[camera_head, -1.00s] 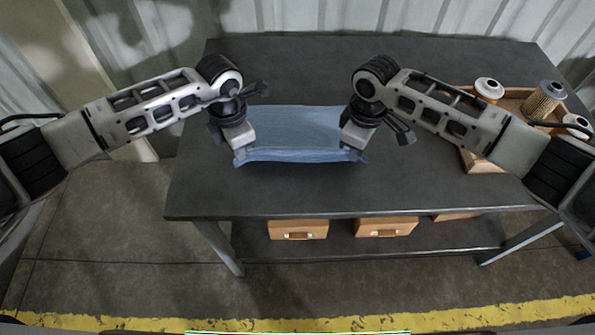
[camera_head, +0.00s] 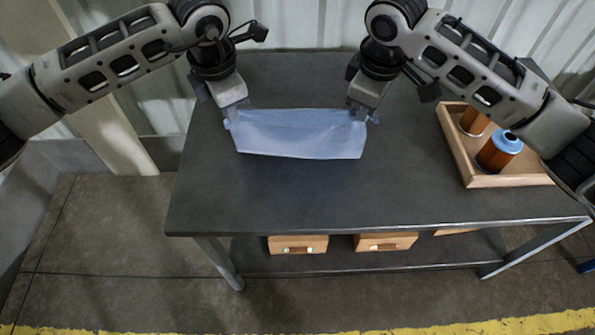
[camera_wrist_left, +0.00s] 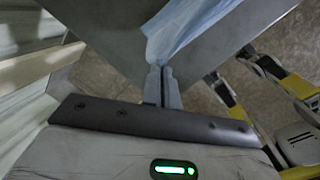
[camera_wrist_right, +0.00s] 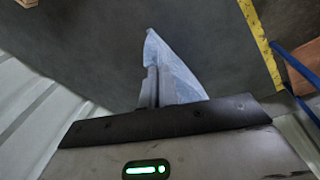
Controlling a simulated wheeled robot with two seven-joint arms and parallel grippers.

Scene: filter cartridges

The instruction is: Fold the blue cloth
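The blue cloth (camera_head: 298,135) is a wide band across the middle of the table, with its upper edge stretched between my two grippers. My left gripper (camera_head: 232,112) is shut on the cloth's upper left corner; in the left wrist view its fingers (camera_wrist_left: 162,85) are together with the cloth (camera_wrist_left: 185,25) running out from them. My right gripper (camera_head: 362,112) is shut on the upper right corner; in the right wrist view the cloth (camera_wrist_right: 172,65) comes out between and beside its fingers (camera_wrist_right: 149,88). How much of the cloth rests on the table is unclear.
The dark table (camera_head: 300,195) is clear in front of the cloth. A wooden tray (camera_head: 466,165) with orange filter cartridges (camera_head: 499,150) stands at the right, partly behind my right arm. Wooden boxes (camera_head: 298,245) sit on the lower shelf. A corrugated wall (camera_head: 300,22) is behind.

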